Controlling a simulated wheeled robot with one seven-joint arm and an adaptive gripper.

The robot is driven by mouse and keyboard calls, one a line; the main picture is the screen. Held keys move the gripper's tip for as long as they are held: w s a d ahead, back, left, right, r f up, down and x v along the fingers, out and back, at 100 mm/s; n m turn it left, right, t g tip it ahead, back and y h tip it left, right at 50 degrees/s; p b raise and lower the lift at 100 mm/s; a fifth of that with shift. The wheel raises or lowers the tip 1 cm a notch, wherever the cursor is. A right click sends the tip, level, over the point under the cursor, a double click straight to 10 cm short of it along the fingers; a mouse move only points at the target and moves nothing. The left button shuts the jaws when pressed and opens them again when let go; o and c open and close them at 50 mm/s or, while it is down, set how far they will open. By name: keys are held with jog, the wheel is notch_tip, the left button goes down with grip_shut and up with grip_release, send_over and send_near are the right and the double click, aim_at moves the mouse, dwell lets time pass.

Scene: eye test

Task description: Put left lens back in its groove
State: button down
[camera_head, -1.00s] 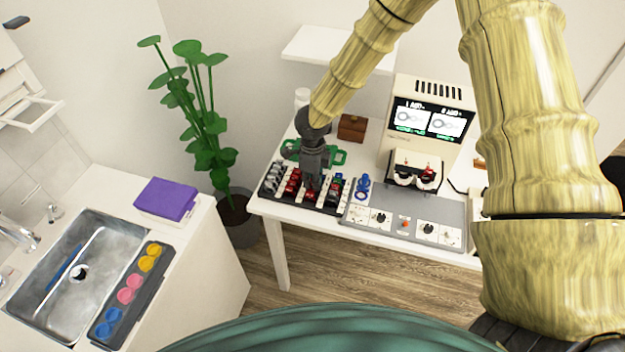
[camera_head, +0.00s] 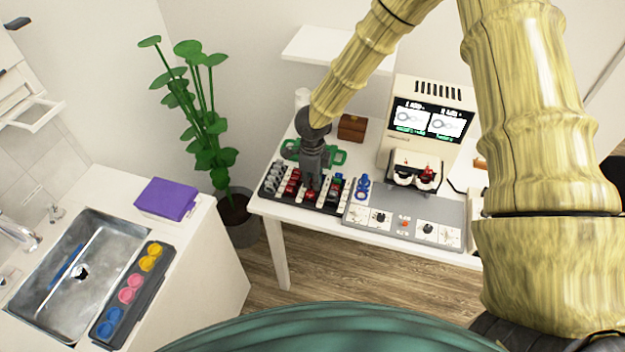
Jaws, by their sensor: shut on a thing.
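My gripper (camera_head: 312,184) points down over the middle of the black lens rack (camera_head: 328,209) at the left of the white table. It is shut on a lens, which seems to be the red one (camera_head: 310,194) at its fingertips. The fingers hide part of it, and I cannot tell whether it sits in a groove. The rack holds rows of small grey, red, and dark lenses in grooves between white strips.
A beige machine (camera_head: 432,117) with two screens stands right of the rack, with a lens holder in front. A grey control panel (camera_head: 440,208), blue rings (camera_head: 362,187), green glasses-like frame (camera_head: 338,157) and brown box (camera_head: 352,127) are near. A plant (camera_head: 205,110) stands left.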

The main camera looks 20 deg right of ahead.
jog(key=shift+f+b, duration=0.5)
jog(key=shift+f, duration=1)
jog(key=c, duration=1.5)
grip_release()
jog(key=shift+r, duration=0.15)
notch_tip(320, 180, up, 12)
jog(key=shift+f, duration=0.1)
